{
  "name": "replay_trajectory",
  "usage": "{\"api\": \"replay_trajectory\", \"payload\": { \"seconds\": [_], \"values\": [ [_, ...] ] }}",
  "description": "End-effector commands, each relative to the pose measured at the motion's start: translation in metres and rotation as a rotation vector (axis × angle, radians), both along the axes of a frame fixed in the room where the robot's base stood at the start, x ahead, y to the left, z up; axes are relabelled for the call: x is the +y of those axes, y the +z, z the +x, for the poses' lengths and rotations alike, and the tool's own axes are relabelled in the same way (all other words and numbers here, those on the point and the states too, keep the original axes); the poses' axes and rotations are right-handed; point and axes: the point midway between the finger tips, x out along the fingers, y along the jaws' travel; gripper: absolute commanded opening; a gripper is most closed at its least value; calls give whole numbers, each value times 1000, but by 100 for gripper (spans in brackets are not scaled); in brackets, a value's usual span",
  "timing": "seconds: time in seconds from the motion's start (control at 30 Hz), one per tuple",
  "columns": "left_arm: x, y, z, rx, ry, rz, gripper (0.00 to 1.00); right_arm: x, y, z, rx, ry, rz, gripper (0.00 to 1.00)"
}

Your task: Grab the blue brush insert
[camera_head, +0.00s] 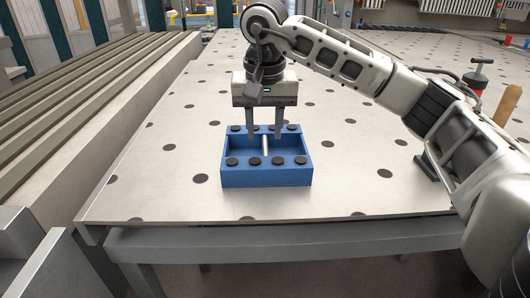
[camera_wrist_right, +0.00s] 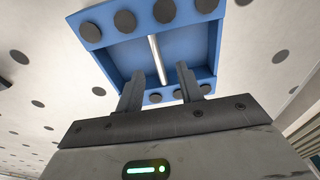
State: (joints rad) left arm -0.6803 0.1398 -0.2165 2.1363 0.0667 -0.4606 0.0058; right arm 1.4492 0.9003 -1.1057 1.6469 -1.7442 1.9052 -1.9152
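The blue brush insert (camera_head: 266,178) is an open blue box with black round pads on its long rims and a pale rod (camera_head: 265,146) across its middle. It lies flat on the perforated table. My right gripper (camera_head: 264,136) points down over the insert's far side, fingers apart and empty. In the right wrist view the insert (camera_wrist_right: 107,66) fills the top middle, and the rod (camera_wrist_right: 157,58) runs toward the gap between the fingers (camera_wrist_right: 158,72). Whether the fingertips touch the insert cannot be told. My left gripper is not in view.
The light table (camera_head: 170,150) with dark round holes is clear around the insert. Long slatted rails (camera_head: 80,95) run along the left.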

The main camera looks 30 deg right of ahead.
Motion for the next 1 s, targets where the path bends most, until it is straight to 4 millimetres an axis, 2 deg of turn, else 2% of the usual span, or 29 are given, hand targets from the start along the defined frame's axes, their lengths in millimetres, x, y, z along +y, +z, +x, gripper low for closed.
{"api": "replay_trajectory", "payload": {
  "seconds": [0.13,0.3,1.0],
  "values": [
    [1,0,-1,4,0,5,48,-3,-24,0,5,0,-2,37],
    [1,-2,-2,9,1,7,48,-3,-36,2,1,0,-1,37],
    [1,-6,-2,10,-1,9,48,-3,-41,2,0,-1,-1,37]
  ]
}}
